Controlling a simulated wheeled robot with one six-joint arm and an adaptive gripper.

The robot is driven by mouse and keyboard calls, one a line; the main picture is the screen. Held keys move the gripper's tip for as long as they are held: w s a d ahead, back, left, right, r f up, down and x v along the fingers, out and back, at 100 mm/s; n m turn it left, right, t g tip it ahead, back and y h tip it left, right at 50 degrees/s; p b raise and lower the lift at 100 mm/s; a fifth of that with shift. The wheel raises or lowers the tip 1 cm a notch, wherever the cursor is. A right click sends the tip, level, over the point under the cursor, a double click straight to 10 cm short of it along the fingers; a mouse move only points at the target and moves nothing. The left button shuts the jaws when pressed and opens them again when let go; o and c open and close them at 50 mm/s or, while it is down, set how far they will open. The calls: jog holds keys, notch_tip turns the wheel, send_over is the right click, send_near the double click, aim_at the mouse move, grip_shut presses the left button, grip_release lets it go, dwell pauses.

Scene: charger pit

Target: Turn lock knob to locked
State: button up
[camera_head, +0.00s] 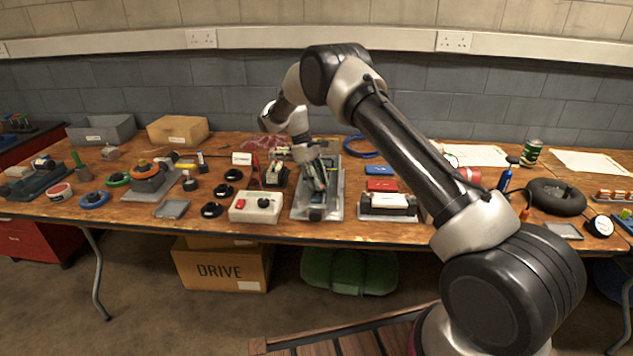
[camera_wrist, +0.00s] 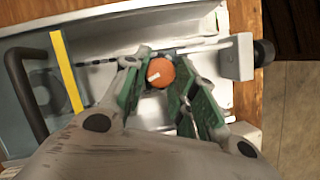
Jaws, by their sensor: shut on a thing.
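The lock knob (camera_wrist: 161,72) is a small round orange-brown knob with a short white pointer mark, seen in the wrist view. The mark slants, pointing towards lower left. The knob sits on a pale grey fixture (camera_wrist: 103,24) with a yellow stripe, a dark curved handle and a thin rod. My gripper (camera_wrist: 158,79) has its green fingers on either side of the knob and is shut on it. In the head view my gripper (camera_head: 319,182) reaches down over the grey fixture (camera_head: 334,211) near the bench's front edge; the knob is hidden there.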

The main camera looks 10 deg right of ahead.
jog(key=shift+w+d+m+g+y, duration=0.1)
jog(key=shift+m+g+y, duration=0.2)
jog(key=shift+m, duration=0.65)
jog(key=shift+d+m+g+y, duration=0.1)
jog(key=shift+m+g+y, duration=0.15)
jog(key=shift+m, duration=0.7)
jog(key=o, duration=1.1)
jog(key=shift+c, duration=0.2)
jog(key=v, duration=1.2)
